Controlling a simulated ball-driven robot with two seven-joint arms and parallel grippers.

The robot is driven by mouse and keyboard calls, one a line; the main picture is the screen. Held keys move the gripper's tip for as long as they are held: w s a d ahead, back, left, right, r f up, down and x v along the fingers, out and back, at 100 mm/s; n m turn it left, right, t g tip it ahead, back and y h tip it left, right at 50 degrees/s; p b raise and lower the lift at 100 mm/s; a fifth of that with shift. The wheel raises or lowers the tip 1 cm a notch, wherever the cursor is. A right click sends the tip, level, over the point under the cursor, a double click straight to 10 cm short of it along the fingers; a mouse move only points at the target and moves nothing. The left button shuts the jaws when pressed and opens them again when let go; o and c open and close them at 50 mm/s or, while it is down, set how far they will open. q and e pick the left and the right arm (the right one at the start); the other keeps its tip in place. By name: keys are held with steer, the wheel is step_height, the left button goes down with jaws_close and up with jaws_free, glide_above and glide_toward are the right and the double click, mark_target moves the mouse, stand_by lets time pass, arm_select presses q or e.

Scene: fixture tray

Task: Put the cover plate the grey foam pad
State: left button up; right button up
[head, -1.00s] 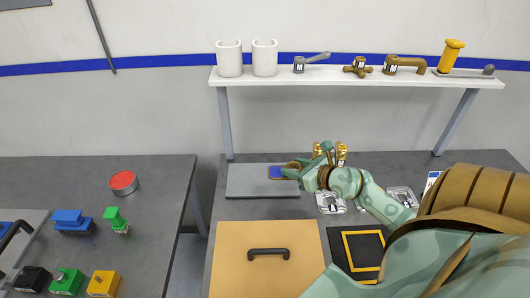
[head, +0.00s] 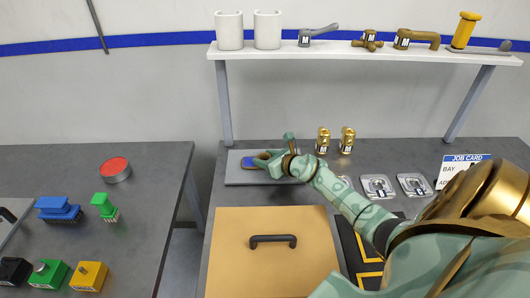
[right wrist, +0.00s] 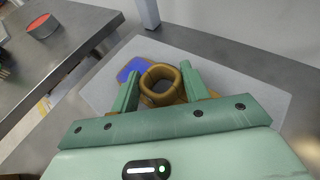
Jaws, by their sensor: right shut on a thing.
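The cover plate (head: 248,162) shows as a blue piece with a brown ring-shaped handle. It is over the grey foam pad (head: 234,180), a flat light-grey slab at the back left of the right-hand bench. My right gripper (head: 266,160) is shut on the handle. In the right wrist view the ring handle (right wrist: 160,86) sits between the two green fingers, and a blue part (right wrist: 130,70) shows to its left. Most of the plate is hidden by the fingers. I cannot tell whether it touches the pad. My left gripper is not in view.
A tan panel with a black handle (head: 272,260) lies in front of the pad. Two gold cans (head: 323,141), metal plates (head: 378,187) and a job card (head: 462,166) are to the right. A shelf (head: 366,53) stands behind. A gap separates the left bench (head: 95,165).

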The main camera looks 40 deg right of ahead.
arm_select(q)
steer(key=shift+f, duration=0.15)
arm_select(e)
steer(key=shift+f, duration=0.1)
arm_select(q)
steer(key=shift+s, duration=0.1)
arm_select(e)
steer(key=o, duration=0.8)
steer(key=shift+f, duration=0.25)
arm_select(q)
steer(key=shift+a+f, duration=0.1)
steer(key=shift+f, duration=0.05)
arm_select(e)
steer(key=o, duration=0.4)
steer(key=shift+r, duration=0.1)
steer(key=shift+r, duration=0.2)
steer(key=p+v, duration=0.4)
steer(key=v, duration=0.7)
steer(key=shift+s, duration=0.15)
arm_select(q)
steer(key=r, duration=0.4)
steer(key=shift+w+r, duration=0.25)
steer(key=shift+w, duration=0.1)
arm_select(e)
steer(key=shift+s, duration=0.35)
